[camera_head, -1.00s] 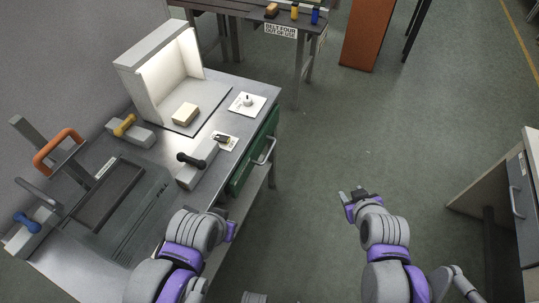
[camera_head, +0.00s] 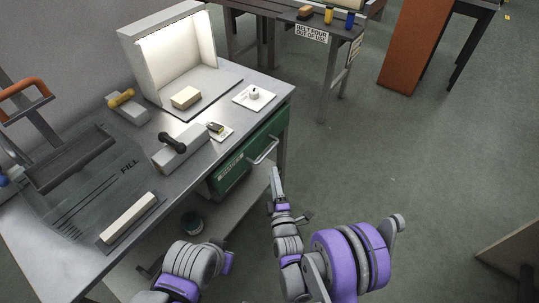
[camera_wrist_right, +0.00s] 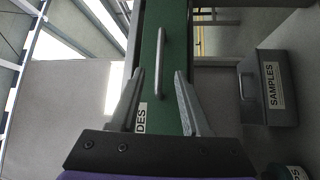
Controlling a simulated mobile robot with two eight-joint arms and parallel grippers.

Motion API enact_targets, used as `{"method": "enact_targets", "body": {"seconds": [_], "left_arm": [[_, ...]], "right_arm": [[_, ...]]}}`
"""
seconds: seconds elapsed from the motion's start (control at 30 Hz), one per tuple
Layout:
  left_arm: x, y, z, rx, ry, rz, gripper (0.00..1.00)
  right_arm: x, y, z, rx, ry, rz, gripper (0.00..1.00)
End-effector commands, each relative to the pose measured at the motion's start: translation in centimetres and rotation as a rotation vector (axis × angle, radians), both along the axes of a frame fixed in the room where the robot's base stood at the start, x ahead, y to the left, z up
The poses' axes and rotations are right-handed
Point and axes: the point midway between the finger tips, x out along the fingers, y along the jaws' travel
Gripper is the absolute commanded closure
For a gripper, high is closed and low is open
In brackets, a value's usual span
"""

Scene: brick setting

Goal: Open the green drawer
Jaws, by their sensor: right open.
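The green drawer (camera_head: 231,174) is set under the right edge of the metal workbench, its front shut flush as far as I can see. Its pale bar handle (camera_head: 264,152) faces the aisle. My right gripper (camera_head: 276,181) is just in front of the drawer, near and below the handle. In the right wrist view the green front (camera_wrist_right: 178,45) fills the middle. The handle (camera_wrist_right: 159,62) shows between the open, empty fingers (camera_wrist_right: 160,78), and seems apart from them. My left gripper (camera_head: 229,262) is low beside the bench; its fingers are hidden.
The bench (camera_head: 262,92) holds a white light box (camera_head: 180,50), a cream block (camera_head: 185,97), a black-handled grey block (camera_head: 178,150) and a white pad (camera_head: 255,96). A grey SAMPLES box (camera_wrist_right: 268,105) shows in the wrist view.

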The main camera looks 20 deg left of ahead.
Motion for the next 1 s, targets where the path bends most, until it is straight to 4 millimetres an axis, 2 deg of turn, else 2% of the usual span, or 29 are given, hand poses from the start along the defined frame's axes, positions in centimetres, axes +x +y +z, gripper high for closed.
{"method": "enact_targets", "body": {"seconds": [0.17,0.6,0.8,1.0], "left_arm": [[0.0,0.0,0.0,0.0,0.0,0.0,1.0],[0.0,0.0,-0.2,0.0,0.001,0.0,1.0],[0.0,0.0,-0.2,0.0,0.001,0.0,1.0],[0.0,0.0,-0.2,0.0,0.001,0.0,1.0]], "right_arm": [[1.3,0.7,0.2,-0.003,-0.009,-0.001,0.53],[8.3,3.8,1.1,-0.003,-0.006,0.0,0.53],[9.6,4.4,1.4,-0.003,-0.006,0.0,0.53],[9.7,4.5,1.4,-0.003,-0.006,0.0,0.53]]}}
